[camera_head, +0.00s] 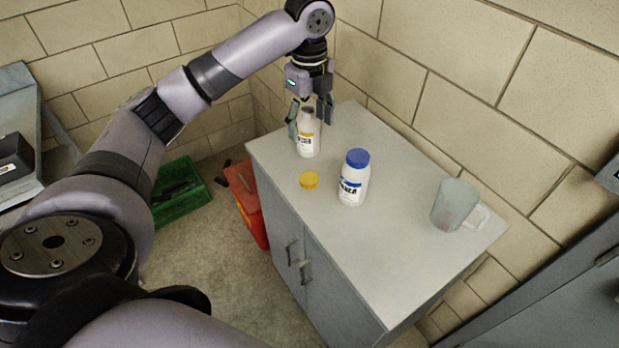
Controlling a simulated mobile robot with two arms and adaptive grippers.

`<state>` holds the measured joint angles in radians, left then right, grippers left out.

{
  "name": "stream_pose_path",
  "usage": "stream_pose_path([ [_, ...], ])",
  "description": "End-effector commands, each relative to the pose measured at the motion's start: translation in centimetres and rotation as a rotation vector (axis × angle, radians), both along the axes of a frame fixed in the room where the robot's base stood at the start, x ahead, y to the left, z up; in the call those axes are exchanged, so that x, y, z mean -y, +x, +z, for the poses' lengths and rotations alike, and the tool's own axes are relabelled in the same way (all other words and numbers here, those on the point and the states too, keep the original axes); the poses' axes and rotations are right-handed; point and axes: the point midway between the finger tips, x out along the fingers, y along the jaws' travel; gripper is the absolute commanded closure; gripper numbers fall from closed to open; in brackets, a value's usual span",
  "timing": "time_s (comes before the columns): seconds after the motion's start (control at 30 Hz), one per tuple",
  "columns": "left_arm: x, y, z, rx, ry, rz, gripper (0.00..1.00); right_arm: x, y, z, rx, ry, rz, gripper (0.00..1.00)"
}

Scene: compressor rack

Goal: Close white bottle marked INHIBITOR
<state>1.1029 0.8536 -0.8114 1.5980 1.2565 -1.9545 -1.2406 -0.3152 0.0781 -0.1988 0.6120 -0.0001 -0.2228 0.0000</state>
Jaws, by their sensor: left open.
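A white bottle with a yellow label band (308,146) stands upright and uncapped near the far left end of the grey cabinet top. Its lettering is too small to read. A yellow cap (310,181) lies on the cabinet top in front of it, apart from it. A second white bottle (353,182) with a blue label and a blue cap (358,158) stands to the right. Its lettering is only partly legible. My left gripper (310,119) points down with its fingers open on either side of the uncapped bottle's neck; contact is unclear. My right gripper is out of view.
A translucent jug (453,205) stands near the right end of the cabinet (395,255). A brick wall rises behind it. A green crate (178,192) and a red container (247,200) are on the floor to the left. The cabinet's front middle is clear.

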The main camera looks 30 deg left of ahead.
Motion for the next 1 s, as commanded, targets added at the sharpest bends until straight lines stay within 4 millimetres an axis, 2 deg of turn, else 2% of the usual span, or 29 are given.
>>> stream_pose_path([
  [0.13, 0.0, -0.2, -2.9, -0.009, 0.002, 0.000, 0.36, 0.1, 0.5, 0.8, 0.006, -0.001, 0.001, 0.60],
  [0.33, 0.0, -0.2, -7.3, -0.007, 0.001, 0.000, 0.36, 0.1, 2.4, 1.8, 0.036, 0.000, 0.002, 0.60],
  [0.5, 0.0, -0.1, -10.1, -0.004, 0.001, 0.001, 0.36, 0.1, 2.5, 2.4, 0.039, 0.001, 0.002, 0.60],
  [0.67, 0.0, -0.1, -11.3, -0.002, 0.000, 0.000, 0.36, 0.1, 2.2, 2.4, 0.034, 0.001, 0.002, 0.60],
  [1.0, 0.0, -0.1, -11.5, -0.002, 0.000, 0.000, 0.36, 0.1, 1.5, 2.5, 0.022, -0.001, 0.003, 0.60],
])
